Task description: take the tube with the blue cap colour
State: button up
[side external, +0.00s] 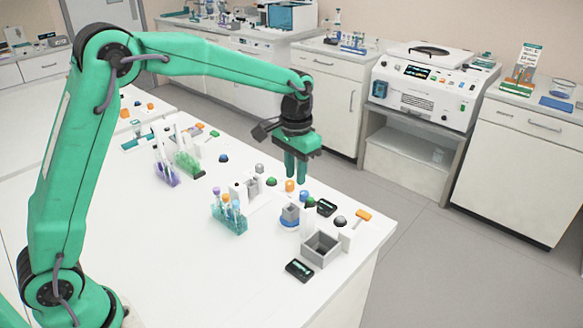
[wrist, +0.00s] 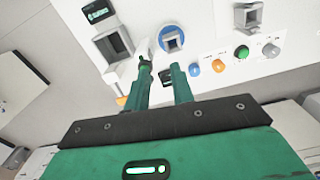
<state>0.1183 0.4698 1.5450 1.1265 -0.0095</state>
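My gripper (side external: 296,172) hangs fingers-down above the white bench, near its far edge. In the wrist view its two green fingers (wrist: 163,75) stand apart with nothing held between them. A clear teal rack (side external: 230,223) holds several tubes; a purple cap (side external: 216,191) and an orange cap (side external: 226,198) show there. Two more racks, purple (side external: 166,177) and green (side external: 188,164), hold tubes farther left. I cannot pick out a blue-capped tube for certain. A small blue piece (wrist: 194,70) and an orange one (wrist: 219,66) are on the bench right of the fingers.
An open grey box (side external: 321,249) stands near the bench's right end. A grey block in a blue ring (side external: 290,215) is beside it. Dark display boxes (side external: 299,269) and small coloured knobs are scattered nearby. The front of the bench (side external: 200,275) is clear.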

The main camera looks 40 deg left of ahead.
aim_at(236, 202)
jog(key=s+a+f+n, duration=0.1)
jog(key=s+a, duration=0.2)
jog(key=s+a+f+n, duration=0.1)
jog(key=s+a, duration=0.2)
jog(key=a, duration=0.1)
jog(key=s+a+n, duration=0.1)
jog(key=s+a, duration=0.2)
jog(key=shift+s+a+f, duration=0.35)
jog(key=shift+s+f, duration=0.05)
jog(key=shift+f, duration=1.3)
jog(key=shift+f, duration=0.1)
jog(key=shift+s+d+f, duration=0.15)
jog(key=shift+f, duration=2.35)
jog(key=shift+c, duration=0.4)
jog(key=c, duration=0.3)
